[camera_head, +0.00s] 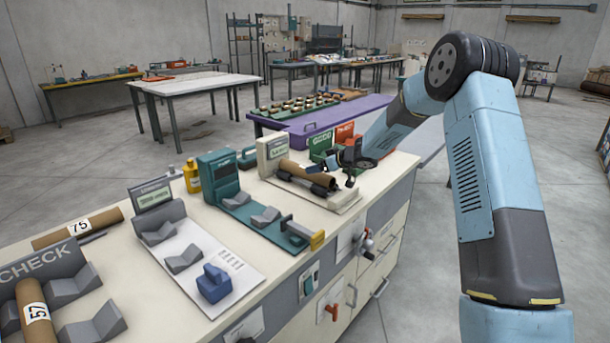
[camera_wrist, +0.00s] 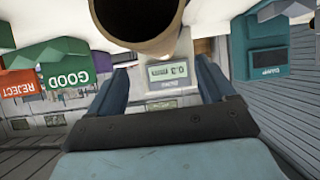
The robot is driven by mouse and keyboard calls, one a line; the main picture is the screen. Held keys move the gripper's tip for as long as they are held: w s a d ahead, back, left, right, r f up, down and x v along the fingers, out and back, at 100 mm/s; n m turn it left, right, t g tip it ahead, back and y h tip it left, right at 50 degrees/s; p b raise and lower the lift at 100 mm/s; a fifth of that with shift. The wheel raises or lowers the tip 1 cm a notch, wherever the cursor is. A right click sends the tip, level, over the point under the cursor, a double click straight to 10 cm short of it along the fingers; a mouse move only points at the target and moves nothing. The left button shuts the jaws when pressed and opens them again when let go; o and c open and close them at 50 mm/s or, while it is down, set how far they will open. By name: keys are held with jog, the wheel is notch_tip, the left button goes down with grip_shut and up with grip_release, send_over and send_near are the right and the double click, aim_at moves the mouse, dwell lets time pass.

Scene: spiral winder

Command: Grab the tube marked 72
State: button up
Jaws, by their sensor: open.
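No number 72 is readable in either view. A brown tube (camera_head: 303,174) with no visible marking lies on the cream machine (camera_head: 268,150). My gripper (camera_head: 347,166) is open at the right end of this machine, close to the tube's end. In the wrist view, a hollow brown tube end (camera_wrist: 139,22) is at the top, and my open gripper (camera_wrist: 161,75) has its two fingers below it with nothing visible held. I cannot tell if they touch. A tube marked 57 (camera_head: 36,312) rests in the grey CHECK blocks. A tube marked 75 (camera_head: 80,227) lies behind it.
Green GOOD (camera_head: 321,146) and orange REJECT (camera_head: 345,131) bins stand behind my gripper. A teal machine (camera_head: 220,172), yellow bottle (camera_head: 192,176) and blue block (camera_head: 214,283) share the bench. A purple surface (camera_head: 330,124) with a green rack (camera_head: 291,108) is behind.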

jog(key=shift+x, duration=2.7)
jog(key=shift+f, duration=0.2)
jog(key=shift+c, duration=0.3)
jog(key=shift+d, duration=0.1)
jog(key=c, duration=1.1)
